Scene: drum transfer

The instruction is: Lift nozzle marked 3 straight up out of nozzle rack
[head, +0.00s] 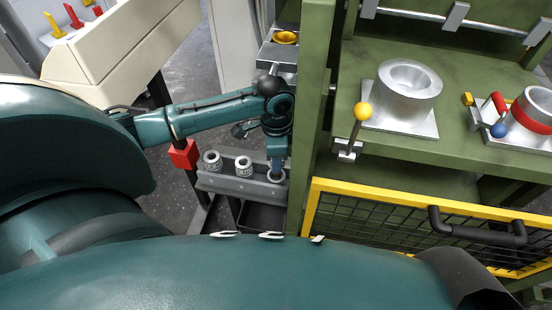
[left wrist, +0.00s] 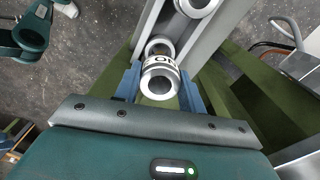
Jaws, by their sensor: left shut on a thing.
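The grey nozzle rack (head: 240,187) stands left of the green frame in the head view. Two pale ringed nozzles sit upright in it, a left one (head: 212,161) and a middle one (head: 243,166). My left gripper (head: 277,168) points down at the rack's right end. In the left wrist view, its blue fingers are shut on a metal nozzle (left wrist: 158,84) with a dark-lettered white band; the number cannot be read. A pale ring (left wrist: 159,46) shows just behind the held nozzle. I cannot tell whether the nozzle's lower end is clear of the rack. My right gripper is out of view.
A green frame post (head: 312,100) rises close right of my left gripper. A yellow-edged mesh guard (head: 420,220) lies further right. A red box (head: 184,153) is left of the rack. A yellow cup (head: 285,37) stands on a shelf behind.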

